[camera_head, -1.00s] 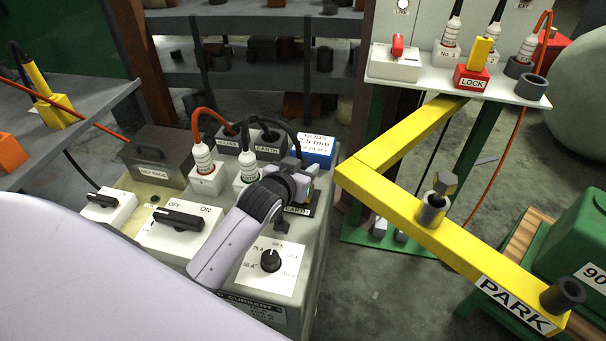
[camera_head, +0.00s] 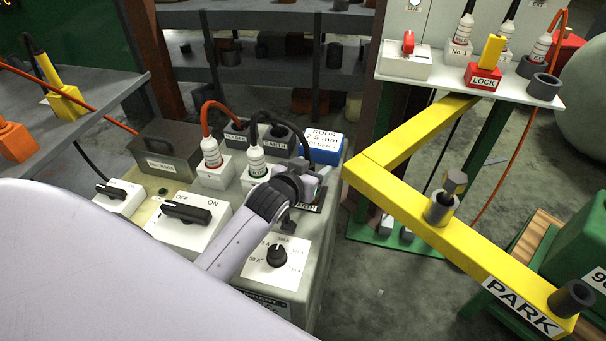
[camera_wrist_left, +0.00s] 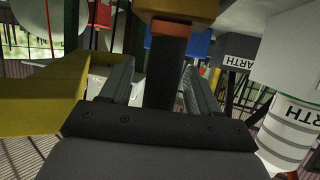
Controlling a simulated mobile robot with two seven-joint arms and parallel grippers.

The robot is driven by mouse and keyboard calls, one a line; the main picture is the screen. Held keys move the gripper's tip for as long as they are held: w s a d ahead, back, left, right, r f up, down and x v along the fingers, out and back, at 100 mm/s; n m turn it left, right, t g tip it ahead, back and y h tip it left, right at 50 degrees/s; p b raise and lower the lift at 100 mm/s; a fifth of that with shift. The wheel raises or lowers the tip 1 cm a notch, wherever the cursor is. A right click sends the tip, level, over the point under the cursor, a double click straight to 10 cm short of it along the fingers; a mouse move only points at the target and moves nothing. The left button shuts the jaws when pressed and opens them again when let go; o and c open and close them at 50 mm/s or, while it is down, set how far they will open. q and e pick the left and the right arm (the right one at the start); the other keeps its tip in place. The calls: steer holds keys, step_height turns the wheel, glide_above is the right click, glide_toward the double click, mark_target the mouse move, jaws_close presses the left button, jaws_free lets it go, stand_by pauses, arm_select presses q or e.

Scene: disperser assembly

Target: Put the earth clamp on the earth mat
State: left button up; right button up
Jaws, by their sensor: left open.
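My right gripper is out of view.
White-bodied plugs with red and black cables (camera_head: 211,152) stand close left of the gripper. A blue rods box (camera_head: 324,146) is behind it. A current dial (camera_head: 277,255) is in front. A yellow PARK arm (camera_head: 420,215) stands to the right, across a floor gap.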

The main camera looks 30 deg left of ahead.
arm_select(q)
steer(key=v, duration=1.2)
steer(key=shift+p, duration=0.4)
